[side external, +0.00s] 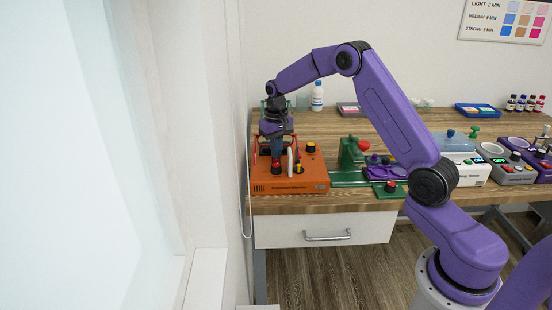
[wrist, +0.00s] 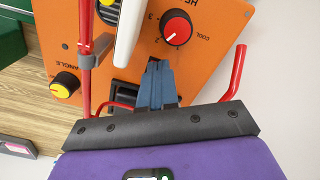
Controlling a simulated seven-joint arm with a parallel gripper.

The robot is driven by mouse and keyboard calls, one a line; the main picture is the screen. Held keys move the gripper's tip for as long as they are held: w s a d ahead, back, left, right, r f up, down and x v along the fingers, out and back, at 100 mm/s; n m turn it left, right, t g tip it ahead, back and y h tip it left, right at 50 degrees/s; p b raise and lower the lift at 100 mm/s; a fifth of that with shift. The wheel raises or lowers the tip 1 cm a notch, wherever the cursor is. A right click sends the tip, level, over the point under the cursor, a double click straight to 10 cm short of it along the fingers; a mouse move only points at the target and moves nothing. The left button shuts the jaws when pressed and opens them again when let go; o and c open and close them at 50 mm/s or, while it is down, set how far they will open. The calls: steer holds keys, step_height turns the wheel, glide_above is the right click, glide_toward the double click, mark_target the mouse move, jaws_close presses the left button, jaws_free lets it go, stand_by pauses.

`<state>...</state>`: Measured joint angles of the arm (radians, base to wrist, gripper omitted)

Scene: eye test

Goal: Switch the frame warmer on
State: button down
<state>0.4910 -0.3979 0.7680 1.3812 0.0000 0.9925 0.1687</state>
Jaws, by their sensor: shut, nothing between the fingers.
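The orange frame warmer (side external: 312,182) sits at the left end of the bench. Its orange top panel (wrist: 215,60) fills much of the wrist view, with a red knob (wrist: 176,28) marked with numbers and "COOL". A black switch-like part (wrist: 124,98) shows on the panel, partly hidden behind my fingers, so its position cannot be read. My gripper (side external: 277,158) points down over the warmer. Its blue-grey fingers (wrist: 157,68) are together and empty, close to the panel beside the black part. I cannot tell whether they touch it.
Red bent rods (wrist: 236,75) stand near my fingers, and a white upright piece (wrist: 128,25) is close by. A yellow knob (wrist: 65,85) lies left of them. Right of the warmer are a green fixture (side external: 349,152) and grey machines (side external: 515,170). A white bottle (side external: 317,96) stands behind.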

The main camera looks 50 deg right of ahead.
steer(key=shift+f, duration=0.75)
stand_by(0.5)
step_height(320, 180, up, 7)
stand_by(0.9)
steer(key=shift+a, duration=0.1)
steer(key=s+a+r+n, duration=0.2)
steer(key=s+a+n, duration=0.2)
steer(key=s+a, duration=0.4)
steer(key=s+a+r+n, duration=0.3)
steer(key=s+a, duration=0.5)
steer(key=a, duration=0.1)
steer(key=s+d+f+n, duration=0.1)
steer(key=s+n, duration=0.7)
steer(key=s, duration=1.7)
steer(key=shift+s+d+f+n, duration=0.2)
steer(key=shift+f+n, duration=0.1)
steer(key=shift+f, duration=0.3)
